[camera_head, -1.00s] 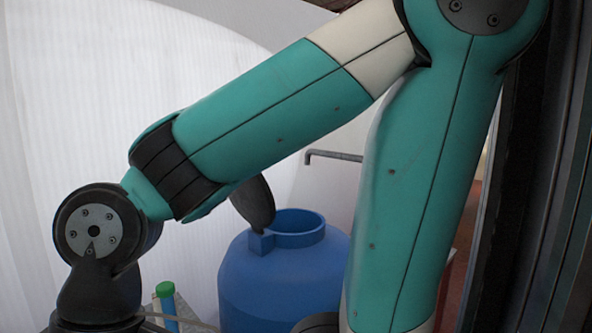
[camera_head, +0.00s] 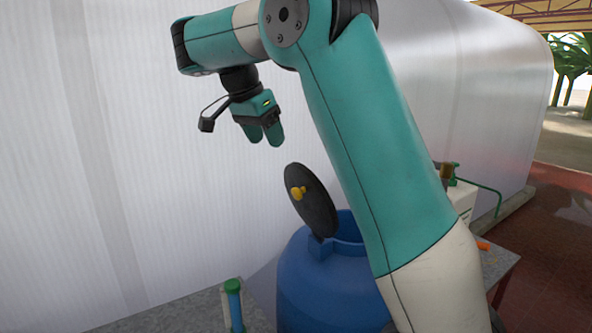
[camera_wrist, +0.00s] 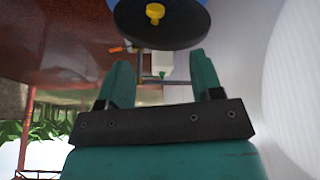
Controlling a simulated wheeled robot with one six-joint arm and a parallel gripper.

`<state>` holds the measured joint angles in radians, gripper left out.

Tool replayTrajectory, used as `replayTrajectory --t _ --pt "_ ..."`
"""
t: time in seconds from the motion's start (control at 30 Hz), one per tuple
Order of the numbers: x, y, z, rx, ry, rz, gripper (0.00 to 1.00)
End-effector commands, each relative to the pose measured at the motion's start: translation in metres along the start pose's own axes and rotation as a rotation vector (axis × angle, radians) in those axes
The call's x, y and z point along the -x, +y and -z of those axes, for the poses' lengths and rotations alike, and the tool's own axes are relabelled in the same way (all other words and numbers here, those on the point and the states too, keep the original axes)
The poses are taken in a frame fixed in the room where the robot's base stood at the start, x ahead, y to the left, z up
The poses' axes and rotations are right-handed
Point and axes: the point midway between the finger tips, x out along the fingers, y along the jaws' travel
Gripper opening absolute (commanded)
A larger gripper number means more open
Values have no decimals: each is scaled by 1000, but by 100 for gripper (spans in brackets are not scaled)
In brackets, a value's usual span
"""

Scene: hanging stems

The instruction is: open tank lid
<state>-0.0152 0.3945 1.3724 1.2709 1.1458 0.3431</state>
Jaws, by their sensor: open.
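The blue tank (camera_head: 310,290) stands below and right of my gripper in the head view. Its round dark lid (camera_head: 318,212) is tilted up steeply at the left side of the tank's mouth, with a yellow knob (camera_head: 298,193) on its face. The mouth's blue rim (camera_head: 345,226) is partly hidden by my arm. My gripper (camera_head: 265,138) is open and empty, above and left of the lid and apart from it. In the wrist view the lid (camera_wrist: 185,30) and its yellow knob (camera_wrist: 155,13) show beyond the two open fingers (camera_wrist: 163,80).
A blue tube with a green cap (camera_head: 235,300) stands left of the tank on a grey surface. A white translucent wall (camera_head: 120,150) runs close behind on the left. An orange object (camera_head: 482,245) lies on the table at right. Free space lies around my gripper.

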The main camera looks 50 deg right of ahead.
Motion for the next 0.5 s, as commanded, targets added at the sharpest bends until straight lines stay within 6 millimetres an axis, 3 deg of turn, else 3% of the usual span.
replayTrajectory --t 0.1,0.23,0.5 --pt "8 1 14 -180 -15 -35 60" --pt "4 2 15 -257 -21 -48 60" --pt "-34 4 11 -262 -21 -48 60"
